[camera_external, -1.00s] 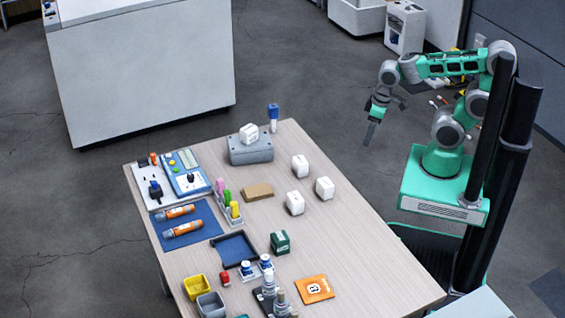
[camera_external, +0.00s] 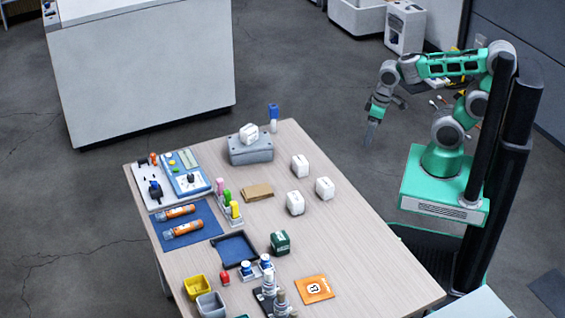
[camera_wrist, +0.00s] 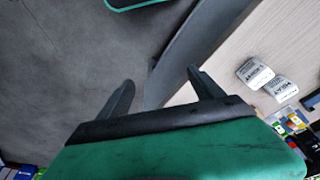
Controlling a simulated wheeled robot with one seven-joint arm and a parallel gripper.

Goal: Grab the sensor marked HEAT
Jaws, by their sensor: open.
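Three small white block sensors stand on the right half of the table: one at the back (camera_external: 299,166), one to the right (camera_external: 324,188) and one nearer the front (camera_external: 295,203). A fourth white block (camera_external: 249,133) sits on a grey box. In the wrist view, two white blocks (camera_wrist: 255,73) and (camera_wrist: 281,88) show dark printing too small to read, so I cannot tell which is marked HEAT. My gripper (camera_external: 371,133) is open and empty, off the table's right edge; its two fingers (camera_wrist: 160,88) also show in the wrist view.
The grey box (camera_external: 251,151) stands at the table's back, beside a blue-capped bottle (camera_external: 273,117). A brown block (camera_external: 258,191), a green block (camera_external: 280,242) and an orange packet (camera_external: 314,289) lie nearby. Bare tabletop (camera_external: 350,230) surrounds the right-hand sensors.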

